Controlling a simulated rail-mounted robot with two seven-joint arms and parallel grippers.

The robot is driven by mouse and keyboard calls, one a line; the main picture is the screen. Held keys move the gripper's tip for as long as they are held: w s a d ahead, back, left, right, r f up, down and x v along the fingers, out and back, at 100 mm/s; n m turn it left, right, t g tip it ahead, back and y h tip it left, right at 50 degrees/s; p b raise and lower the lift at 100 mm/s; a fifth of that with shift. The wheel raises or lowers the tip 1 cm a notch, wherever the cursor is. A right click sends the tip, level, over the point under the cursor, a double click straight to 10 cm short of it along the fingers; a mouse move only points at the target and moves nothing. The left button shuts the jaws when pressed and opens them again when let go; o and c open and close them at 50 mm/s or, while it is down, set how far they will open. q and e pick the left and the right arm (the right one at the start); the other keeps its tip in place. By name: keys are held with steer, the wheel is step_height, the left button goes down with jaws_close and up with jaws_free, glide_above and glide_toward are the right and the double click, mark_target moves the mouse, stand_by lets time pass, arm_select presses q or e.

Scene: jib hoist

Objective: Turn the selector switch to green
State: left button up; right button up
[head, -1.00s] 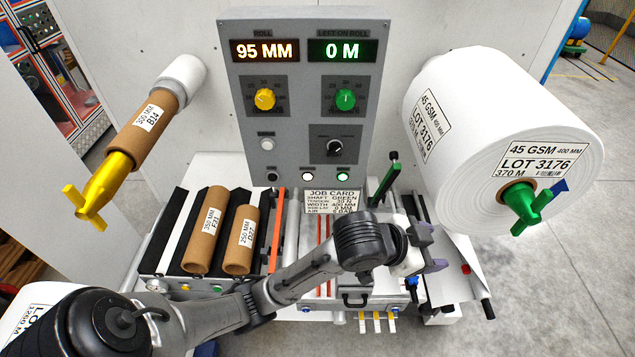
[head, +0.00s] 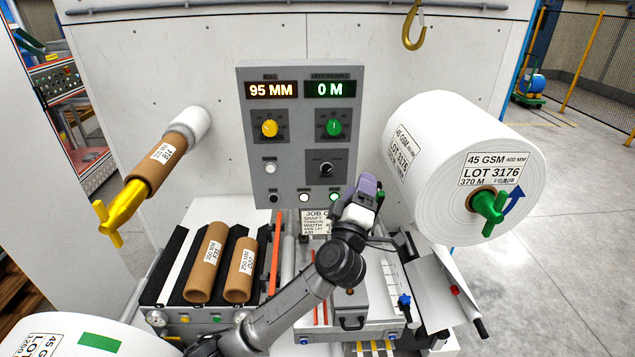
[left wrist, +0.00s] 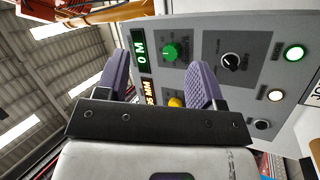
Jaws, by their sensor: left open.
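The selector switch (head: 325,169) is a black knob on a dark square plate, low on the right of the grey control panel (head: 258,215). It also shows in the left wrist view (left wrist: 231,61), right of the fingers. I cannot tell which colour it points to. My left gripper (head: 366,186) is open and empty, near the panel's lower right corner, right of and a little below the switch in the head view. Its purple fingers show in the left wrist view (left wrist: 160,80), apart from the switch. My right gripper is not in view.
A yellow knob (head: 269,128) and a green knob (head: 334,126) sit above the switch. Lit buttons, including a green-ringed one (head: 334,197), line the panel's bottom. A large white roll (head: 440,130) stands at right. A yellow hook (head: 413,28) hangs above.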

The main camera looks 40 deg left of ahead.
mark_target(329, 173)
arm_select(q)
steer(key=s+a+f+g+y, duration=0.1)
steer(key=a+f+g+y, duration=0.3)
steer(key=a+f+g, duration=0.3)
steer(key=shift+g, duration=0.4)
steer(key=x, duration=0.4)
steer(key=p+x, duration=0.1)
steer(key=x, duration=0.7)
steer(key=shift+w+d+r, duration=0.25)
steer(key=shift+w+r, duration=0.05)
steer(key=shift+w, duration=0.05)
steer(key=c, duration=0.9)
steer(key=shift+p, duration=0.3)
steer(key=shift+c, duration=0.2)
